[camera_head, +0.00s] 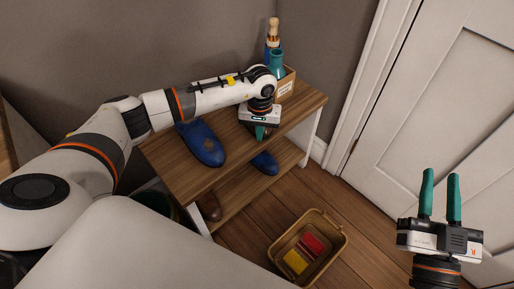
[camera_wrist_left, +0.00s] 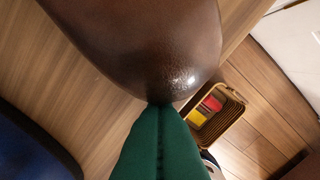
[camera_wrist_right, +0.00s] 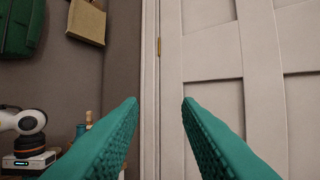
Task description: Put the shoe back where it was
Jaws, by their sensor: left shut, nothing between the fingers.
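My left gripper (camera_head: 260,133) is over the right part of the top board of a wooden shoe rack (camera_head: 172,158). In the left wrist view its green fingers (camera_wrist_left: 160,108) are shut together with nothing between them, at the rounded end of a brown shoe (camera_wrist_left: 150,50). I cannot tell whether they touch it. A blue shoe (camera_head: 204,145) stands on the top board to the left of that gripper. Another blue shoe (camera_head: 265,163) and a brown shoe (camera_head: 209,207) are on the lower board, partly hidden. My right gripper (camera_head: 440,175) is open and empty, away from the rack near the door.
A box with bottles (camera_head: 277,62) stands at the back of the top board. A basket (camera_head: 276,257) with red and yellow items is on the floor before the rack. A white door (camera_head: 440,110) is at the right. The floor between basket and door is clear.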

